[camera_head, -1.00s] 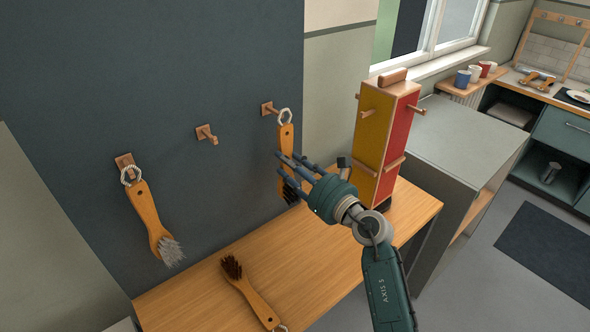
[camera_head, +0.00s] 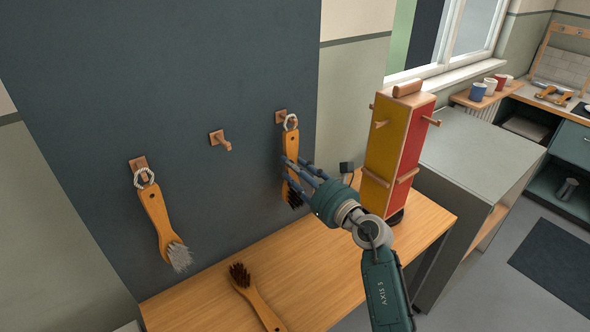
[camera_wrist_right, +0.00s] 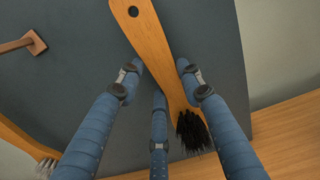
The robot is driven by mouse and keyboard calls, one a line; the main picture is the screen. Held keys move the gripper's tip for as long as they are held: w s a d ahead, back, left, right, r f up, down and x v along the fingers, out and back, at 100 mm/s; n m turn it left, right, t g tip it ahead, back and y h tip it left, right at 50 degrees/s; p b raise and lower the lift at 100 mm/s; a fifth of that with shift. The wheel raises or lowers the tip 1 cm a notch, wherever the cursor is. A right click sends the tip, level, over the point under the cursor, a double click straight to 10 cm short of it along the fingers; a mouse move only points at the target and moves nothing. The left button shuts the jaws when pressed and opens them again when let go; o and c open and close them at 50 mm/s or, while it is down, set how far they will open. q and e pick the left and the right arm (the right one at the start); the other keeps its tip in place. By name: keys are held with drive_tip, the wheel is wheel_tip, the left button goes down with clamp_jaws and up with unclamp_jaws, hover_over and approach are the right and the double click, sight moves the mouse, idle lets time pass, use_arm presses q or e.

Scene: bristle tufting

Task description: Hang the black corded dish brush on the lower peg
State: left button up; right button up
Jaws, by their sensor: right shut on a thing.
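The black-bristled brush (camera_head: 291,147) has a wooden handle and a pale cord loop. It hangs head down at the right wall peg (camera_head: 280,117), with its loop at the peg's tip. My right gripper (camera_head: 297,174) is shut on this brush, its fingers on both sides of the lower handle. In the right wrist view the handle (camera_wrist_right: 153,38) runs between the fingers (camera_wrist_right: 158,78), black bristles (camera_wrist_right: 193,133) below. The middle wall peg (camera_head: 220,140) is empty. A yellow and red tower has a bare peg on its yellow side (camera_head: 380,124) and another on its red side (camera_head: 432,120). My left gripper is out of view.
A brush with grey-white bristles (camera_head: 158,218) hangs on the left wall peg (camera_head: 140,166). A dark-bristled brush (camera_head: 259,305) lies on the wooden table (camera_head: 325,272). The tower (camera_head: 396,150) stands at the table's right end, close to my right wrist. A grey counter (camera_head: 475,160) is beyond it.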

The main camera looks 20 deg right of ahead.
drive_tip(key=o, duration=1.2)
drive_tip(key=shift+o, duration=0.2)
drive_tip(key=shift+s, duration=0.1)
drive_tip(key=p+v, duration=0.1)
drive_tip(key=v, duration=0.5)
drive_tip(key=shift+s+d, duration=0.15)
drive_tip(key=shift+s, duration=0.25)
idle(0.4)
drive_tip(key=shift+r, duration=0.1)
idle(0.3)
